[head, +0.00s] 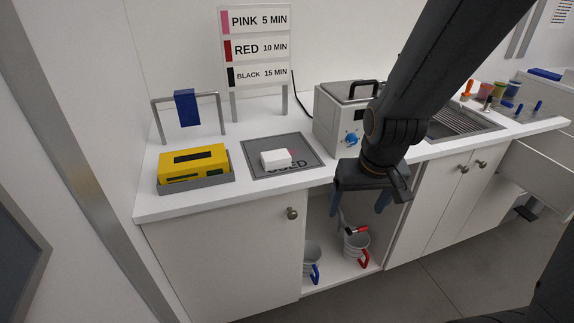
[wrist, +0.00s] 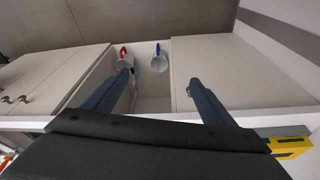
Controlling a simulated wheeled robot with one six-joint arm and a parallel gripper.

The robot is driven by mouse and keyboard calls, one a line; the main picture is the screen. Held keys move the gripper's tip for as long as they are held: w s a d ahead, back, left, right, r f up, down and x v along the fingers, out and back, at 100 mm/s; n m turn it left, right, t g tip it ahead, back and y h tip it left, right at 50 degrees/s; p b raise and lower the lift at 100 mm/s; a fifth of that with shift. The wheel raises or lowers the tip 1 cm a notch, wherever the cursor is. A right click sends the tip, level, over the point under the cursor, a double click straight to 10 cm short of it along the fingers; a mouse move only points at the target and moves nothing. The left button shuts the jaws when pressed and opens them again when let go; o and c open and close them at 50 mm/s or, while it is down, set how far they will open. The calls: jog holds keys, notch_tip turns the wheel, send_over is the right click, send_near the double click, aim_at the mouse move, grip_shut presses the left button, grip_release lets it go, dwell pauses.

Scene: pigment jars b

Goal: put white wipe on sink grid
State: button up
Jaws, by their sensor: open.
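The white wipe (head: 276,159), a small white block-like pad, lies on a grey mat (head: 255,169) marked "USED" on the counter. The sink grid (head: 462,121) is a dark slatted rack in the sink at the right of the counter, partly hidden behind my arm. My gripper (head: 364,203) hangs in front of the counter's front edge, before the open cupboard, to the right of the wipe and apart from it. In the wrist view my gripper (wrist: 158,95) is open with nothing between its blue fingers. The wipe is not seen in the wrist view.
A yellow box (head: 193,164) sits in a grey tray at the left, near a stand with a blue cloth (head: 187,107). A grey appliance (head: 335,120) stands between mat and sink. Mugs (head: 356,246) stand in the open cupboard. Several coloured jars (head: 484,89) are at the far right.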

jog(key=shift+o, duration=1.3)
jog(key=w+a+f+t, duration=0.1)
jog(key=w+a+t, duration=0.1)
jog(key=w, duration=0.4)
jog(key=w+a+f+n+t+y, duration=0.1)
jog(key=w+a+t, duration=0.1)
jog(key=w+a, duration=0.2)
jog(key=w, duration=0.2)
jog(key=shift+w+a+f+t, duration=0.25)
jog(key=shift+w+a+t, duration=0.05)
jog(key=n+t+y, duration=0.2)
jog(key=t+y, duration=0.1)
jog(key=t, duration=0.2)
send_near(278, 158)
jog(key=x, duration=0.4)
jog(key=shift+w+a+r+p, duration=0.25)
jog(key=shift+w+p, duration=0.1)
jog(key=shift+w, duration=0.15)
jog(key=shift+x, duration=0.85)
jog(key=shift+f+p+x, duration=0.25)
jog(key=shift+p+x, duration=0.5)
jog(key=shift+x, duration=0.7)
jog(key=shift+f+p+x, duration=0.2)
jog(key=shift+p+x, duration=0.55)
jog(key=shift+x, duration=0.65)
jog(key=shift+s+d, duration=0.15)
jog(key=c, duration=1.2)
jog(key=shift+r, duration=0.1)
